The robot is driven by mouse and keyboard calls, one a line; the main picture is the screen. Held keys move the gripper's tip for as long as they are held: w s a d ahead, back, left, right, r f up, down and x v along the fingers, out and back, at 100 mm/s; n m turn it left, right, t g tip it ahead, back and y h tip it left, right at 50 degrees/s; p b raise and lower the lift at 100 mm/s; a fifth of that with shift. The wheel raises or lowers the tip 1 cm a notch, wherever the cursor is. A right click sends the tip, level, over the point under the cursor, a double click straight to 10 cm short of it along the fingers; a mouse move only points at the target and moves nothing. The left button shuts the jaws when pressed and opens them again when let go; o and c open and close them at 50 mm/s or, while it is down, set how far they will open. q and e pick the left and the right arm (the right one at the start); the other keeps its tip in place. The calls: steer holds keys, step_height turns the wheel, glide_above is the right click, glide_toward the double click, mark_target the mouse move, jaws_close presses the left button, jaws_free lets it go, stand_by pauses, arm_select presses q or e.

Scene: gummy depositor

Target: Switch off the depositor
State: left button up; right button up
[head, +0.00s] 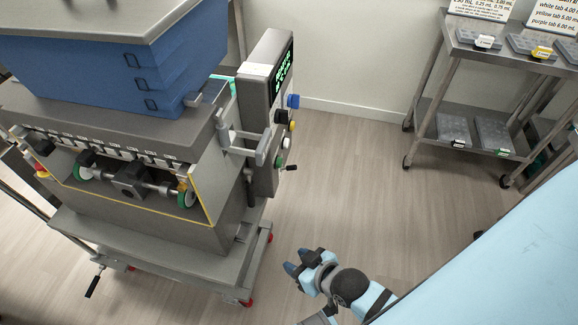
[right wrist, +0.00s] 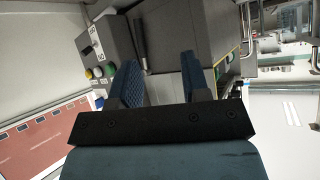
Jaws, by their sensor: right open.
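The depositor (head: 150,190) stands at the left of the head view, with a blue hopper (head: 110,70) on top. Its upright grey control box (head: 262,105) has a lit green display and, on its right side, blue, yellow, white and green knobs or buttons. A small black lever (head: 291,168) sticks out low on that side. The right wrist view shows a labelled panel with a black switch (right wrist: 88,50) and coloured buttons (right wrist: 97,72), left of the fingers. My right gripper (head: 302,265) is open and empty, below and apart from the control box. My left gripper is out of view.
A steel cart (head: 480,60) with grey trays and printed signs stands at the back right. The wood floor (head: 350,180) between depositor and cart is clear. A black-handled crank (head: 93,283) juts from the depositor's stand at lower left.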

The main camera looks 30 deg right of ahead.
arm_select(q)
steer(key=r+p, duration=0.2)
steer(key=p, duration=0.1)
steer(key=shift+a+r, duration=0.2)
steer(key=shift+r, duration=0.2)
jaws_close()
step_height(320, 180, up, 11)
steer(key=p, duration=1.3)
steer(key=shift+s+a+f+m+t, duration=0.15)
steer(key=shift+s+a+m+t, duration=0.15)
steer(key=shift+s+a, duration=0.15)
arm_select(e)
step_height(320, 180, up, 14)
steer(key=d, duration=0.1)
steer(key=shift+s+d+f+n, duration=0.2)
steer(key=shift+s+d+n, duration=0.05)
steer(key=shift+n, duration=0.15)
steer(key=shift+r+t, duration=0.15)
steer(key=shift+t, duration=0.15)
